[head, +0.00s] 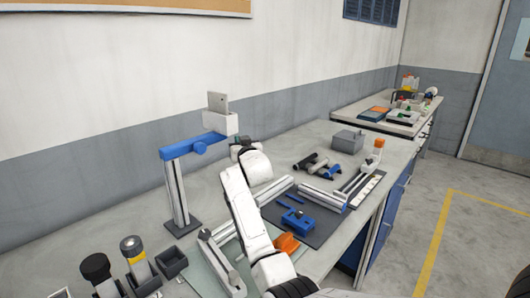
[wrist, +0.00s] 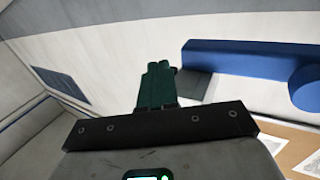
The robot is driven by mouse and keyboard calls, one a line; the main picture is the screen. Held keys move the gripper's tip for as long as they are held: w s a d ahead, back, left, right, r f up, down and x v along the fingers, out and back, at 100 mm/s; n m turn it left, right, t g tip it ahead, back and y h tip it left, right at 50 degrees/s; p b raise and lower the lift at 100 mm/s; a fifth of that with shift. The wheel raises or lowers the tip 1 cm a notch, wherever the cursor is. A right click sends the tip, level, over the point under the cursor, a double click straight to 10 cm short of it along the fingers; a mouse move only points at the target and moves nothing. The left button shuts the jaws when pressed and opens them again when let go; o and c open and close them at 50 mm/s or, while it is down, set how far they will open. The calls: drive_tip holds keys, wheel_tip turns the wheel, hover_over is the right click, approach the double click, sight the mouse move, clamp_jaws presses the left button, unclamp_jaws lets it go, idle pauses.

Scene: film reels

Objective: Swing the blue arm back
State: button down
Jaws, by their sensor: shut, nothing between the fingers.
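The blue arm (head: 185,148) is a horizontal bar on top of an upright pale post on a dark base, on the left half of the bench. A round blue knob is on its side, and a white block (head: 220,123) with a grey plate is at its right end. In the wrist view the blue arm (wrist: 245,60) crosses the upper right. My gripper (head: 235,150) is just right of the bar's end and below the white block. Its green fingers (wrist: 158,72) are together and empty. I cannot tell whether they touch the block.
The bench carries a dark mat (head: 318,230) with blue parts, a grey box (head: 347,140) and dark cylinders (head: 318,165) on the right. Black and yellow-topped items (head: 133,249) and small dark bins (head: 171,262) stand at the front left. A wall runs behind the bench.

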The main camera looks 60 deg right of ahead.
drive_tip(key=s+a, duration=0.3)
drive_tip(key=s, duration=0.7)
drive_tip(key=shift+b, duration=0.4)
drive_tip(key=shift+s+f, duration=0.1)
drive_tip(key=shift+f, duration=0.05)
